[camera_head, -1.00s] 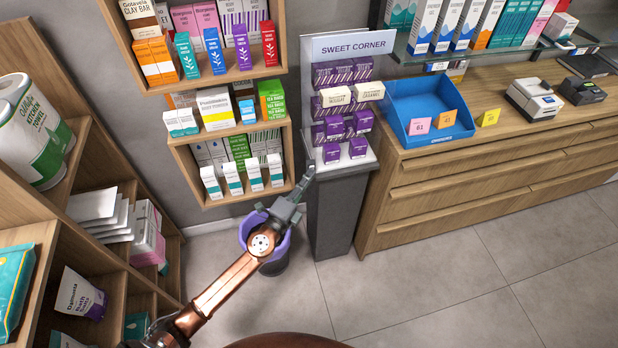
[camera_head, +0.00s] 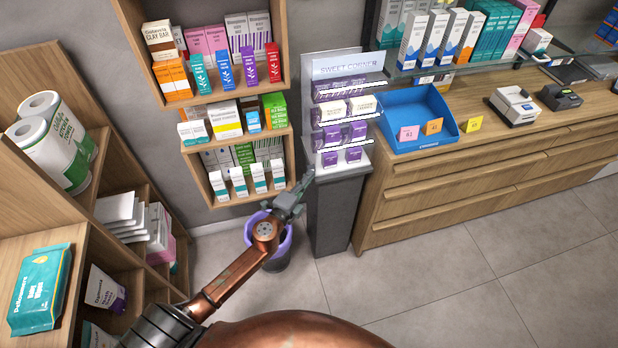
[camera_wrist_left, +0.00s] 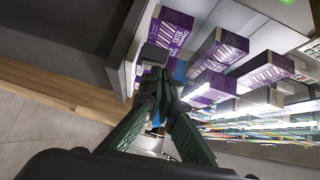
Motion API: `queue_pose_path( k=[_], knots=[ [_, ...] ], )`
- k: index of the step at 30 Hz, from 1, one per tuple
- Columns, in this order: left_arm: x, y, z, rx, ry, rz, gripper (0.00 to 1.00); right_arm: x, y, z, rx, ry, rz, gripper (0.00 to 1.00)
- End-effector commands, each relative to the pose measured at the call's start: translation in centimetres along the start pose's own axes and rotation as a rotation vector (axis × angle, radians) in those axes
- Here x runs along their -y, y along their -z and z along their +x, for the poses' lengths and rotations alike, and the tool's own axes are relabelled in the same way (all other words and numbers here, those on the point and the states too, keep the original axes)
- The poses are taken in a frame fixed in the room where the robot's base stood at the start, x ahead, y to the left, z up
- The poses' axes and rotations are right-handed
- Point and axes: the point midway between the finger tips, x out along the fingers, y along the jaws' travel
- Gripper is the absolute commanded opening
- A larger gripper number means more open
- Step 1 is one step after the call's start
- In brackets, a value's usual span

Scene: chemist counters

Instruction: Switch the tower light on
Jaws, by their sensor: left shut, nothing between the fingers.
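The tower (camera_head: 339,205) is a grey stand topped by a white "SWEET CORNER" display (camera_head: 348,66) with purple and cream boxes on its tiers. Bright white strips glow along the tier edges, so its light is on. My left gripper (camera_head: 303,181) is shut and empty at the tower's left side, near the lowest tier. In the left wrist view the closed fingers (camera_wrist_left: 157,74) point at a small grey block (camera_wrist_left: 153,54) beside the purple boxes (camera_wrist_left: 216,88); I cannot tell whether they touch it. My right gripper is out of view.
A wall shelf with small cartons (camera_head: 229,170) hangs just left of the tower. A purple-rimmed bin (camera_head: 279,255) stands below my left gripper. A wooden counter (camera_head: 480,170) with a blue tray (camera_head: 388,104) adjoins on the right. The floor in front is clear.

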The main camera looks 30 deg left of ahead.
Motion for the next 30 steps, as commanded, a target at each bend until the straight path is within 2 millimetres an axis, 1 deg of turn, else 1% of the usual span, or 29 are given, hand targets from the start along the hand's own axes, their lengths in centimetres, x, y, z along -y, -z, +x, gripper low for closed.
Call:
queue_pose_path(
  k=[5,8,12,15,18,21,24,30],
  knots=[
    [0.6,3.2,-1.5,-0.016,-0.002,-0.004,0.00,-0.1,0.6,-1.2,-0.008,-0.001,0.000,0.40],
    [0.3,3.2,-3.9,-0.017,-0.006,-0.002,0.00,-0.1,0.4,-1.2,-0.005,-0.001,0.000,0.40],
    [0.5,2.8,-7.2,-0.011,-0.006,-0.002,0.00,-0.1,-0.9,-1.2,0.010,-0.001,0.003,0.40],
    [0.5,2.6,-9.2,-0.008,-0.007,-0.002,0.00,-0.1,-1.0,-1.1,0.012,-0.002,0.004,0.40],
    [0.6,2.6,-10.5,-0.009,-0.007,-0.002,0.00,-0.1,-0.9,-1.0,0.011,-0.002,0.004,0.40],
    [0.7,2.6,-11.3,-0.010,-0.006,-0.002,0.00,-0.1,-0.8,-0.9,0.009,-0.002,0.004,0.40],
    [0.8,2.7,-11.7,-0.010,-0.006,-0.001,0.00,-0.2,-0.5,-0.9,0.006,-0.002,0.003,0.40],
    [0.8,2.8,-11.7,-0.013,-0.005,-0.001,0.00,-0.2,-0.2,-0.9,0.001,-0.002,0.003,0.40]
  ],
)
